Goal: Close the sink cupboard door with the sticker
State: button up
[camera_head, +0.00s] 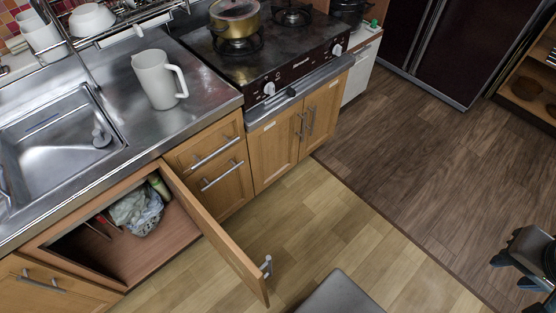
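The sink cupboard door (217,233) stands wide open, hinged on its right side and swung out over the floor. Its inner face shows, and its metal handle (266,266) sticks out beyond the free end. The outer face is turned away, so I see no sticker on it. The cupboard (150,255) under the sink is open to view, with a crumpled plastic bag (137,209) and a green item inside. My gripper (514,272) is at the lower right edge, partly cut off. Its fingers look apart and empty, well to the right of the door.
The sink (60,140) and a white jug (160,80) are on the counter above. Closed drawers (215,175) and closed oven-side doors (295,135) with small labels stand right of the opening. A grey flat surface (340,296) shows at the bottom. Floor between door and gripper is mostly clear.

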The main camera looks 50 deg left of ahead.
aim_at(251, 276)
jog(key=i, duration=1.15)
jog(key=u, duration=3.9)
jog(key=k, duration=0.25)
jog(key=u, duration=0.25)
